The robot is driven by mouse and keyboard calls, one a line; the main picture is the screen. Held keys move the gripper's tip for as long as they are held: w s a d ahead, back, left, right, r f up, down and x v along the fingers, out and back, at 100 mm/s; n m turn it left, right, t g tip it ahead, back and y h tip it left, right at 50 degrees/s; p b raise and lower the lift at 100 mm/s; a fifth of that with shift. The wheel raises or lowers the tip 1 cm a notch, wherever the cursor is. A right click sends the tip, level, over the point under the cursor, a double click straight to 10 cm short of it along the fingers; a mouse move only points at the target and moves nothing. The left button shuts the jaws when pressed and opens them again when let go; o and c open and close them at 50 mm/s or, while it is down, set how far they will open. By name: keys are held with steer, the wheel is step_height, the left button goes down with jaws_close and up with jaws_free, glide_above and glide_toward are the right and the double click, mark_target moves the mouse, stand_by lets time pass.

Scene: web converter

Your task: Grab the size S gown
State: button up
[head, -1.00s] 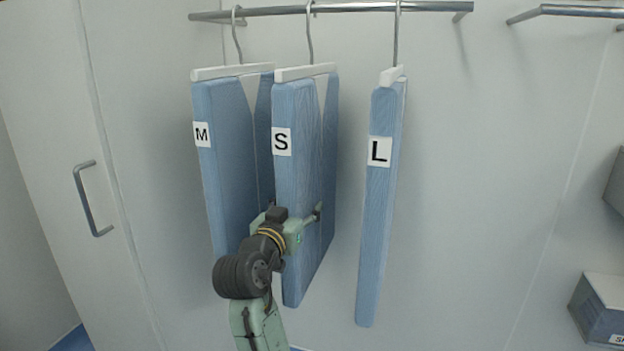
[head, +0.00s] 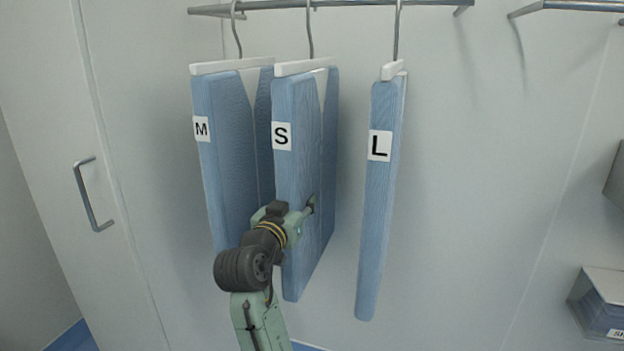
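The size S gown (head: 301,150) is a flat blue garment on a hanger, with a white S label on its front edge. It hangs between the size M gown (head: 225,150) on the left and the size L gown (head: 380,220) on the right. My gripper (head: 298,207) is at the lower half of the S gown, reaching around its front edge. One finger lies against the gown's right face, and the grip looks closed on it. The other finger is hidden on the side towards the M gown.
The gowns hang from a metal rail (head: 350,4) by the wall. A gap separates S from L, while M hangs close to S. A door handle (head: 88,195) is at the left. A box (head: 602,305) is at the lower right.

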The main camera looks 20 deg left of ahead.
jaws_close()
steer(key=shift+r, duration=0.15)
